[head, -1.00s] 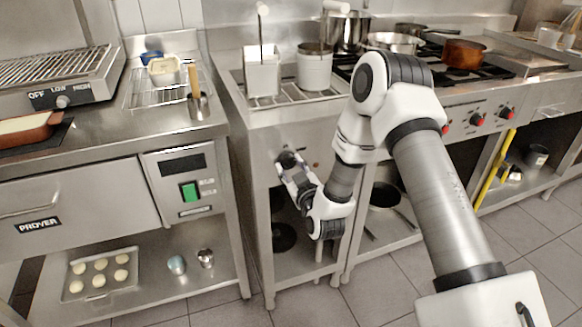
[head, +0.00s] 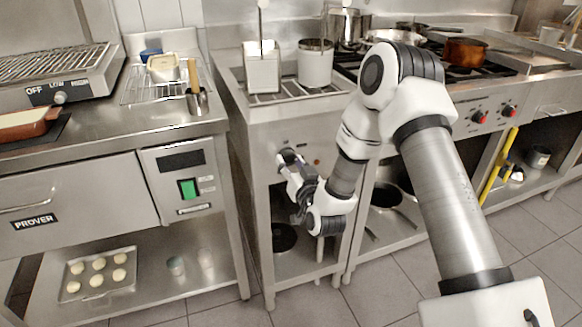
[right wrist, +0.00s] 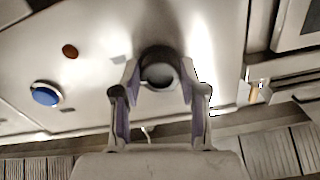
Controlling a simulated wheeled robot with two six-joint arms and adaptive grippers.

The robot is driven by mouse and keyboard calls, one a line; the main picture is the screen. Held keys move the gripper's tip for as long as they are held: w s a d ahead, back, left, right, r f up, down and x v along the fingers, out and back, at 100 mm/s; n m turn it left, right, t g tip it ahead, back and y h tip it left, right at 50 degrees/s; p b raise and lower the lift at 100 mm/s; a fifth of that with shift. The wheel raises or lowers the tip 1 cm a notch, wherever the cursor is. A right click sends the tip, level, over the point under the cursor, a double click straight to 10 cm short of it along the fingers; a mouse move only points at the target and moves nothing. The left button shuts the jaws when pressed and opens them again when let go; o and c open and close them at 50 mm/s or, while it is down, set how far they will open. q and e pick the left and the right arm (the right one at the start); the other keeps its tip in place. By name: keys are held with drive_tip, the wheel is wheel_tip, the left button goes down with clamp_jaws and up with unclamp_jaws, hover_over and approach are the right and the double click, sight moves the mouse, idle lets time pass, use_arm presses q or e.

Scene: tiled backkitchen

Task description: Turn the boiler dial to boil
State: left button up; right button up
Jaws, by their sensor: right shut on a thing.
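The boiler dial (right wrist: 160,55) is a round dark knob on the bright steel front panel in the right wrist view. My right gripper (right wrist: 158,78) is shut on it, one fingertip on each side. Its purple-lined fingers run up to the knob from below in that view. In the head view, my right gripper (head: 287,158) is at the front panel of the boiler unit (head: 265,135), and it mostly hides the dial. The dial's markings cannot be read. My left gripper is not in view.
A reddish lamp (right wrist: 70,51) and a blue button (right wrist: 45,94) sit on the same panel near the dial. The stove with red knobs (head: 478,118) stands to the right. The prover (head: 75,195) stands to the left. Floor in front is clear.

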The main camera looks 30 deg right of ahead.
drive_tip(key=m+b, duration=0.1)
drive_tip(key=m, duration=0.3)
drive_tip(key=shift+b, duration=0.3)
drive_tip(key=shift+r+m+b, duration=0.1)
drive_tip(key=shift+m+b, duration=0.2)
drive_tip(key=shift+m, duration=0.5)
drive_tip(key=shift+a, duration=0.1)
drive_tip(key=o, duration=1.1)
drive_tip(key=shift+o, duration=0.2)
drive_tip(key=v, duration=0.7)
drive_tip(key=shift+s, duration=0.2)
